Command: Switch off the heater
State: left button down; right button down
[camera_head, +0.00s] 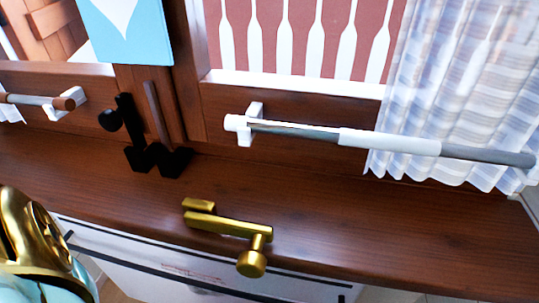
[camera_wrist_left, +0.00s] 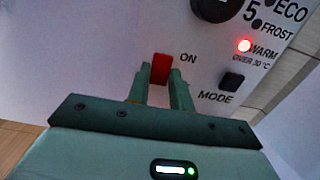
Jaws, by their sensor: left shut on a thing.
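The heater's white control panel (camera_wrist_left: 205,65) fills the upper middle of the left wrist view. A red rocker switch (camera_wrist_left: 160,68) sits on it beside the printed word ON. My left gripper (camera_wrist_left: 161,80) is shut on this switch, with one finger on each side. A red lamp (camera_wrist_left: 244,45) glows next to the word WARM. A black MODE button (camera_wrist_left: 231,81) and a dark dial (camera_wrist_left: 216,5) are also on the panel. In the head view, the white heater (camera_head: 210,275) shows below the sill; its control panel is not visible there. My right gripper is out of view.
In the head view, a brown wooden sill (camera_head: 330,215) overhangs the heater. A brass-coloured handle (camera_head: 228,226) lies at its front edge. A black window handle (camera_head: 127,122), a white-and-grey rod (camera_head: 390,143) and a striped curtain (camera_head: 440,90) are behind.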

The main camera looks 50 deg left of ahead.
pick_arm(q)
jog(key=shift+w+a+f+t+y, duration=0.1)
jog(key=shift+w+t+y, duration=0.05)
jog(key=shift+t+y, duration=0.2)
dwell(0.3)
jog(key=c, duration=1.2)
grip_release()
jog(key=shift+s, duration=0.2)
jog(key=shift+c, duration=0.2)
